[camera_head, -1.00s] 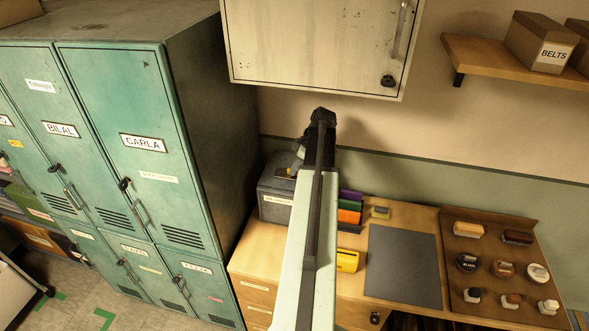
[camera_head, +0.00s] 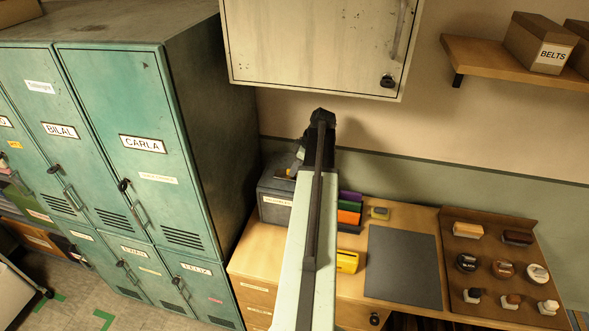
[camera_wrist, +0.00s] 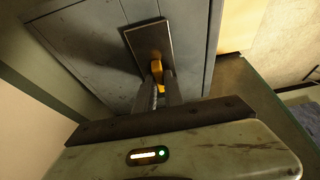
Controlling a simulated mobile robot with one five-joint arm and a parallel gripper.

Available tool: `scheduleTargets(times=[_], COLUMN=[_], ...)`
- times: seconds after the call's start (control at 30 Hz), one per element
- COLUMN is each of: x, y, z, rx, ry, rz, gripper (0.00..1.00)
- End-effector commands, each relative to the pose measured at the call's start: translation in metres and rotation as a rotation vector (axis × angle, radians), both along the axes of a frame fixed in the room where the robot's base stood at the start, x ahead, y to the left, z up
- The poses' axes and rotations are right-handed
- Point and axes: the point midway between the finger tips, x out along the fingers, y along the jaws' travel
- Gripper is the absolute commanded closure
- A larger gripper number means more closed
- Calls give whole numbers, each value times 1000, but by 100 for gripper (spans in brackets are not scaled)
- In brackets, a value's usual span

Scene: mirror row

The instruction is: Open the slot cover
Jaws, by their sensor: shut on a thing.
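The slot cover (camera_wrist: 148,38) is a dark grey rectangular plate on top of a grey box (camera_wrist: 95,50), seen in the wrist view. A yellow tab (camera_wrist: 157,69) stands at its near end. My gripper (camera_wrist: 158,82) is shut on the yellow tab, with one finger on each side. In the head view the grey box (camera_head: 274,202) stands on the wooden counter beside the green lockers. My gripper (camera_head: 296,166) reaches down at its top right. My arm hides part of the box, and the slot itself cannot be made out.
Purple, green and orange upright pieces (camera_head: 349,206) and a yellow object (camera_head: 347,261) stand right of my arm. A dark mat (camera_head: 402,266) lies bare on the counter (camera_head: 250,255). A brown rack (camera_head: 480,265) holds several brushes and tins. A wall cabinet (camera_head: 310,45) hangs above my arm.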

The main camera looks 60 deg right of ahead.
Motion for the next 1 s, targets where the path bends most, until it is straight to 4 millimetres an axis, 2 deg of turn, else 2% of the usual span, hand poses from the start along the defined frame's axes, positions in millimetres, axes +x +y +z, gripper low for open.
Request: scheduleTargets(times=[0.53, 0.67, 0.83, 1.0], x=[1, 7, 17, 18], y=[-2, -19, -49, -54], z=[0, 0, 0, 0], rx=[1, 0, 0, 1], ry=[0, 0, 0, 0], rz=[1, 1, 1, 1], gripper=[100, 100, 100, 100])
